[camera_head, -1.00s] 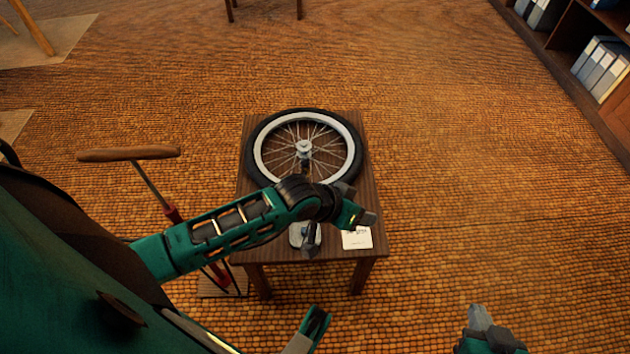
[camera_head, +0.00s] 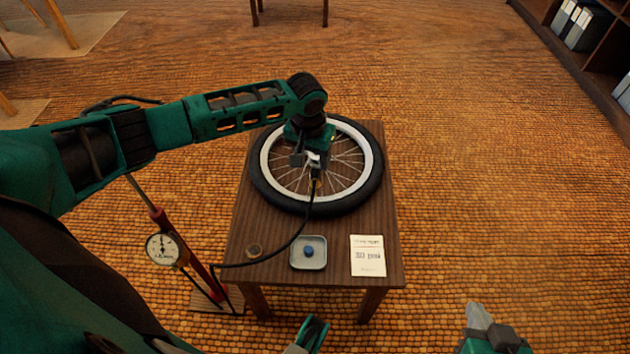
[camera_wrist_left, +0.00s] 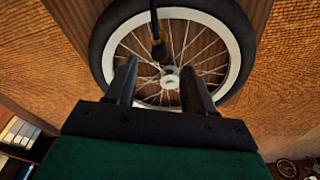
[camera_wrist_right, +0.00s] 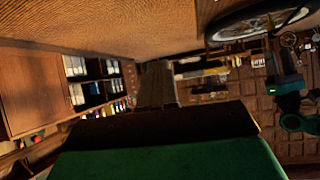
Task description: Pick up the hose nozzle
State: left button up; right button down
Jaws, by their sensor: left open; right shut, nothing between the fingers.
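The hose nozzle (camera_head: 316,176) is the dark end of a black hose and sits over the wheel near its hub. In the left wrist view the nozzle (camera_wrist_left: 158,47) shows dark with a brass-coloured part, just beyond the gap between my fingertips. My left gripper (camera_head: 313,160) is open above the wheel, fingers pointing down, close to the nozzle. No finger visibly touches it, and the exact height gap cannot be told. My right gripper (camera_head: 479,317) is shut and empty, low at the right, away from the table.
The wheel (camera_head: 373,190) lies flat on a small wooden table (camera_head: 345,225). A red pump with a gauge (camera_head: 162,249) stands left. Open floor lies right.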

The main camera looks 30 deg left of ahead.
aim_at(315, 172)
pick_arm(q)
jog(key=shift+w+f, duration=0.2)
jog(key=shift+f, duration=0.85)
jog(key=f+b, duration=0.1)
jog(key=f, duration=0.1)
jog(key=f+b, duration=0.2)
jog(key=shift+w+d+f, duration=0.1)
jog(key=shift+w+f, duration=0.05)
jog(key=shift+w, duration=0.05)
jog(key=shift+w+f, duration=0.1)
jog(key=shift+f, duration=0.4)
jog(key=c, duration=0.4)
grip_shut()
pick_arm(e)
jog(key=shift+w+a+f, duration=0.15)
jog(key=shift+a+f, duration=0.1)
jog(key=shift+f, duration=0.35)
jog(key=shift+w+a+f, duration=0.15)
jog(key=shift+a+f, duration=0.05)
jog(key=shift+f, duration=0.35)
